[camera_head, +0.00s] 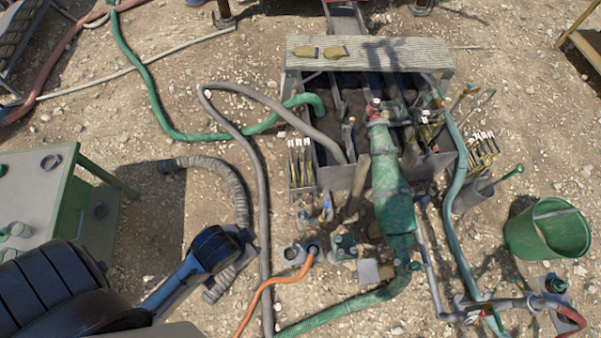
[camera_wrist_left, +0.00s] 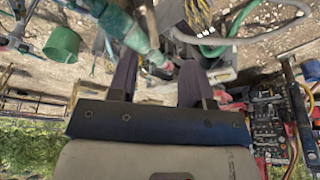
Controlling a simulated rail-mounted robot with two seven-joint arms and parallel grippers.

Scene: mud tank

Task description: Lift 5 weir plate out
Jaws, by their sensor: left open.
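The mud tank (camera_head: 343,176) stands at upper centre in the head view, with dark mud inside and several upright dividers. I cannot tell for certain which piece is weir plate 5. Bundles of narrow upright pieces with white tops stand at the tank's left (camera_head: 301,163) and right (camera_head: 483,150). A green machine (camera_head: 392,190) lies across the tank's front and hides part of it. My left gripper (camera_wrist_left: 158,78) is open, its two dark fingers apart with nothing between them in the left wrist view. It is not clearly visible in the head view. My right gripper is not in view.
A slatted board (camera_head: 370,53) with gloves (camera_head: 320,52) spans the tank's back. Grey and green hoses (camera_head: 258,170) loop at its left. A green bucket (camera_head: 548,230) stands at right, a pale table (camera_head: 35,190) at left. Pipes and fittings crowd the front.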

